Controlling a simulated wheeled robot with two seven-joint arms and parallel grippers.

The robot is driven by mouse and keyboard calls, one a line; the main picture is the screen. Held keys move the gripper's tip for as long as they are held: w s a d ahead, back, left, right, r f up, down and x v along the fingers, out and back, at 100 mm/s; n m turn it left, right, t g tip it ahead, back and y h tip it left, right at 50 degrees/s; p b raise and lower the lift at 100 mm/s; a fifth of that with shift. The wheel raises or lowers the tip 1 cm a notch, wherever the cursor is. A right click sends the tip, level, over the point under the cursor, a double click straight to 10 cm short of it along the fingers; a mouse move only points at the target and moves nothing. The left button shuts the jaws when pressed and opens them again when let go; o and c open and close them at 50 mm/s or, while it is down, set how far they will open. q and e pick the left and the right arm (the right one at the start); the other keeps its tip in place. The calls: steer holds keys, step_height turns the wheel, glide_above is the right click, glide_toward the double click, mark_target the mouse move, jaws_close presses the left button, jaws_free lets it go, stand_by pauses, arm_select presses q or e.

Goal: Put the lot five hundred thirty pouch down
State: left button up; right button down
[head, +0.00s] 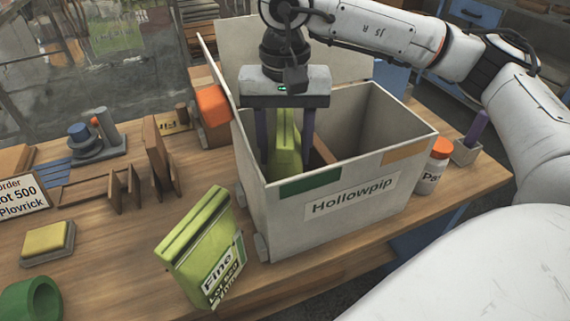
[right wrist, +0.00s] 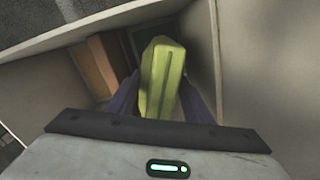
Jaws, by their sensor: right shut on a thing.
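My right gripper (head: 286,150) reaches down into the open grey box marked "Hollowpip" (head: 258,190). Its two purple fingers are shut on a yellow-green pouch (head: 287,137), one on each side. The held pouch is upright inside the box's walls; it also shows in the right wrist view (right wrist: 162,80). Its label and lower end are hidden, so I cannot tell its lot or whether it touches the box floor. Another yellow-green pouch (head: 196,240), marked "Fine" with a lot number too small to read surely, stands on the bench in front of the box. My left gripper is out of view.
The box's flaps stand open at the back and left. A white jar with an orange lid (head: 433,166) is right of it. Wooden racks (head: 155,155), a yellow block (head: 47,240), a green ring (head: 30,300) and a lot sign (head: 20,195) occupy the bench's left.

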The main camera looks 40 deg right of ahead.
mark_target(285, 122)
steer(key=shift+f, duration=1.9)
steer(key=shift+f, duration=0.25)
steer(key=c, duration=0.9)
jaws_free()
steer(key=shift+r, duration=0.1)
step_height(285, 122, up, 12)
steer(key=shift+r, duration=0.15)
